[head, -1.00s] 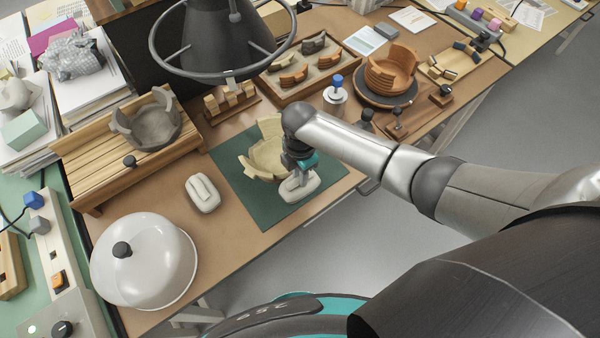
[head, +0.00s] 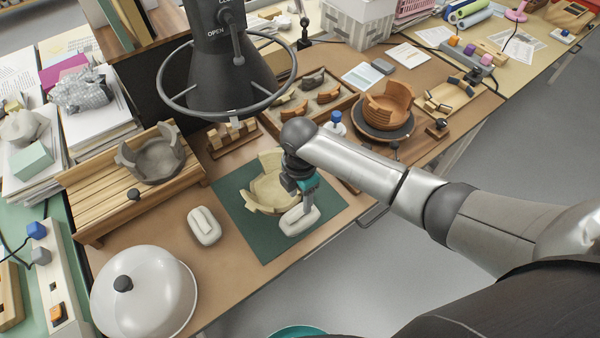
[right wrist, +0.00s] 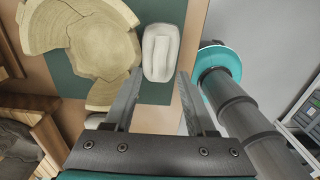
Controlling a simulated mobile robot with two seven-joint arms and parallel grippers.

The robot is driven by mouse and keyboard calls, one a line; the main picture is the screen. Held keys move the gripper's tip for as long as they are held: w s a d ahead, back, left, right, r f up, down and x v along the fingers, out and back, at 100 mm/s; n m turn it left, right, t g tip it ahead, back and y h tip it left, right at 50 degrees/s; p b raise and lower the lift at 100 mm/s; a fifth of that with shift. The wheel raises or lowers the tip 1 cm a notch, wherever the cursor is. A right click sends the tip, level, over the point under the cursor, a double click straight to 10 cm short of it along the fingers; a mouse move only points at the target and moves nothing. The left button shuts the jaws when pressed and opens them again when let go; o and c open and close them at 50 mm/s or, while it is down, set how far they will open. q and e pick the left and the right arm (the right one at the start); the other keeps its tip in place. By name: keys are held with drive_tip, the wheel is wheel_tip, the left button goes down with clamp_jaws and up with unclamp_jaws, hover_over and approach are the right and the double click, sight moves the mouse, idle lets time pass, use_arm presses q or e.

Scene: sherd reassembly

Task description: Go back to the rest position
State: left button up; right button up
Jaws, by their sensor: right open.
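My right gripper (head: 304,198) is open and empty above the front right part of the green mat (head: 262,246). In the right wrist view its two fingers (right wrist: 160,88) stand apart with nothing between them. A white oblong block (head: 299,221) with a hollow in its top lies on the mat just below the fingers; it also shows beyond them in the right wrist view (right wrist: 160,52). A cream, partly assembled bowl (head: 262,193) stands on the mat to the left of the gripper. My left gripper is not in view.
A second white block (head: 204,226) lies left of the mat. A white dome (head: 150,290) stands at front left, a slatted wooden stand with a grey bowl (head: 155,160) behind it. A dark lamp-like ring (head: 228,115) hangs behind. An orange bowl (head: 388,105) stands at back right.

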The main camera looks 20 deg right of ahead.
wheel_tip(320, 180, up, 9)
drive_tip(key=p, duration=0.1)
drive_tip(key=shift+r, duration=0.15)
